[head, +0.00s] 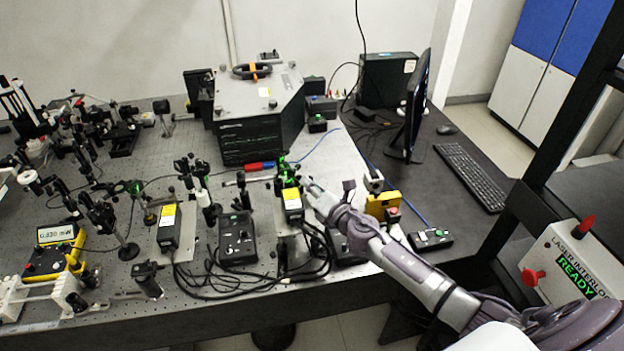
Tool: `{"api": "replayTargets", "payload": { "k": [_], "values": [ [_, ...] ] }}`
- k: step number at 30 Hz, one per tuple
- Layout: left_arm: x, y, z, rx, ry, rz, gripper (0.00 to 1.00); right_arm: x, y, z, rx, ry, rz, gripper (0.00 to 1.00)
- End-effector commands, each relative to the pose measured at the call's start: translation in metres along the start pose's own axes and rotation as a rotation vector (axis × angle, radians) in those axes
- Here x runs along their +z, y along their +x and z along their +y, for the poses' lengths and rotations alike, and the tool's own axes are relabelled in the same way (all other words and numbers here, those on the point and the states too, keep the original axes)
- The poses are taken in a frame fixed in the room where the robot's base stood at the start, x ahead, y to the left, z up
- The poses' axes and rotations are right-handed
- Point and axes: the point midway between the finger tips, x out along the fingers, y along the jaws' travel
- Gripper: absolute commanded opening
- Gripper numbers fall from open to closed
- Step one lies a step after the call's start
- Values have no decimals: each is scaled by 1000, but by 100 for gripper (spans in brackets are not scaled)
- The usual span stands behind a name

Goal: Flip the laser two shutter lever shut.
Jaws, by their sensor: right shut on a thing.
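A black laser box with a yellow label (292,203) stands on the optical bench (335,165), right of centre, with a green glow behind it. A similar yellow-labelled laser box (169,226) stands further left. I cannot read which number either one bears. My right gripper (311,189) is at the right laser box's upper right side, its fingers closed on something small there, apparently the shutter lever. The lever is too small and too covered by the fingers to tell its position. My left gripper is not in view.
Black control boxes (237,239) and looped cables stand around the lasers. A yellow block with a red button (383,206) is close to my right arm. Optical mounts crowd the bench's left. A large dark housing (250,140) stands behind, with a monitor (417,105) at right.

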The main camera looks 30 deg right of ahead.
Motion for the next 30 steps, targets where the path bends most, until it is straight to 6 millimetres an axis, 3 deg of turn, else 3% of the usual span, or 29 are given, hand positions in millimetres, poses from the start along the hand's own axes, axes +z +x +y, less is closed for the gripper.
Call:
{"api": "replayTargets", "payload": {
  "k": [1,3,8,21,30],
  "values": [
    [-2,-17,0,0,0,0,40,7,0,8,-12,-38,9,0],
    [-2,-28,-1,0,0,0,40,7,0,11,-31,-97,22,0],
    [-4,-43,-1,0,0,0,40,6,2,16,-74,-241,50,0],
    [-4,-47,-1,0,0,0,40,-4,8,29,-192,-598,123,0],
    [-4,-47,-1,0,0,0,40,-8,10,34,-244,-752,156,0]
  ]
}}
